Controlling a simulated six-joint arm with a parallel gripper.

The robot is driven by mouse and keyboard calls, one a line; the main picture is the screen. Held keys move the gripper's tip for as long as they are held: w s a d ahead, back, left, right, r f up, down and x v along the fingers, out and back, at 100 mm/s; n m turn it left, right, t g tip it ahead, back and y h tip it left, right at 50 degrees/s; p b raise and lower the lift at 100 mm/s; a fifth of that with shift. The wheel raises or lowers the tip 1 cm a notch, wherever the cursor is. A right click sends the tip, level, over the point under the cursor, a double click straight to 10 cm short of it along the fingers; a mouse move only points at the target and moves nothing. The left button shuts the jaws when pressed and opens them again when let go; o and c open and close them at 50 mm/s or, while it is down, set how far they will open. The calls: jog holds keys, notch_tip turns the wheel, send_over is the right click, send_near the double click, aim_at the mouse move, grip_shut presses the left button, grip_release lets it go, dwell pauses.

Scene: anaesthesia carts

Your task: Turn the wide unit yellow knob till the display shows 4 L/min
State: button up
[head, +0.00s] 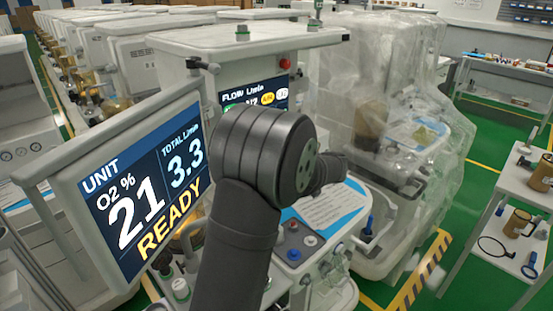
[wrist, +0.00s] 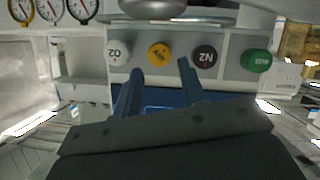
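The yellow knob (wrist: 159,54) sits on a grey panel in the wrist view, between a white O2 knob (wrist: 117,52) and a black N2 knob (wrist: 205,59). My gripper (wrist: 160,68) is open, its two blue-grey fingers apart and empty. The fingertips appear just below the yellow knob, one to each side; I cannot tell the depth gap. In the head view the large unit display (head: 135,185) reads O2 21 %, total 3.3 L/min and READY. A flow display (head: 254,93) behind it is partly hidden by my arm. The head view hides the yellow knob and my fingers.
A green knob (wrist: 257,61) sits right of the black one. Round gauges (wrist: 49,8) are at the upper left of the wrist view. A plastic-wrapped cart (head: 400,100) stands to the right. A white shelf cart (head: 520,200) is farther right, with green floor between them.

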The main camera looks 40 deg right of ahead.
jog(key=x, duration=0.4)
jog(key=shift+w+f, duration=0.1)
jog(key=shift+w, duration=0.25)
jog(key=c, duration=0.7)
jog(key=shift+a+f+n+t+h, duration=0.1)
jog(key=shift+n+t+h, duration=0.2)
jog(key=shift+n+h, duration=0.75)
jog(key=shift+a+f+n+t+h, duration=0.1)
jog(key=shift+n+t+h, duration=0.35)
jog(key=shift+n, duration=1.1)
